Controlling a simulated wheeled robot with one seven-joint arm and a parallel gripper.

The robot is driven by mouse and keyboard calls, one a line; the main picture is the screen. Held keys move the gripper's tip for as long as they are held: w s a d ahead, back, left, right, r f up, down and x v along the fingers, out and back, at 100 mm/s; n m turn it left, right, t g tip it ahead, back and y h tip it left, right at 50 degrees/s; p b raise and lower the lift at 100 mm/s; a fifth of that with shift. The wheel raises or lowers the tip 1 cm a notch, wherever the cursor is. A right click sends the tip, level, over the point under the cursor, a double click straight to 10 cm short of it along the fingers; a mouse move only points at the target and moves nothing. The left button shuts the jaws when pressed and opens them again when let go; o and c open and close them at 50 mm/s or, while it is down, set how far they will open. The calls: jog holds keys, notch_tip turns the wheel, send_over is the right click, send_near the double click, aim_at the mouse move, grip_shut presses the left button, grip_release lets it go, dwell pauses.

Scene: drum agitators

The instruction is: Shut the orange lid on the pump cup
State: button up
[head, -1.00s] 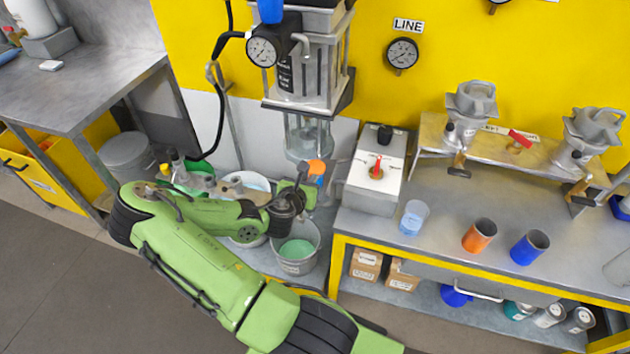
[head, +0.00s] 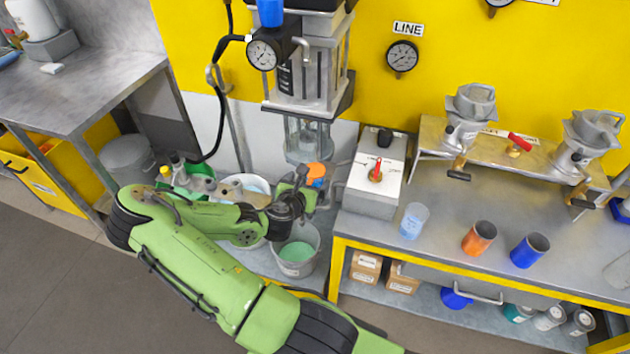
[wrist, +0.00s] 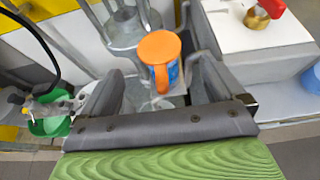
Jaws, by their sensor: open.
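The orange lid (wrist: 159,46) shows in the wrist view as a round disc with a tab pointing toward me. A blue part of the pump cup (wrist: 173,73) shows beneath it. In the head view the lid (head: 316,170) is a small orange patch just beyond my gripper (head: 304,176). I cannot tell whether the lid lies flat on the rim or stands tilted. In the wrist view my gripper (wrist: 162,72) is open, one finger left and one right of the cup, with visible gaps. The cup's lower part is mostly hidden.
The pump's clear cylinder (head: 307,138) hangs just behind the cup. A grey box with a red valve handle (head: 376,185) stands close on the right. A bucket of green liquid (head: 297,250) is below my gripper. A green basin (head: 196,180) is at the left.

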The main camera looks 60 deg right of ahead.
jog(key=p+v, duration=0.6)
jog(key=p, duration=0.2)
jog(key=shift+a+r, duration=0.15)
jog(key=shift+a, duration=0.15)
dwell(0.6)
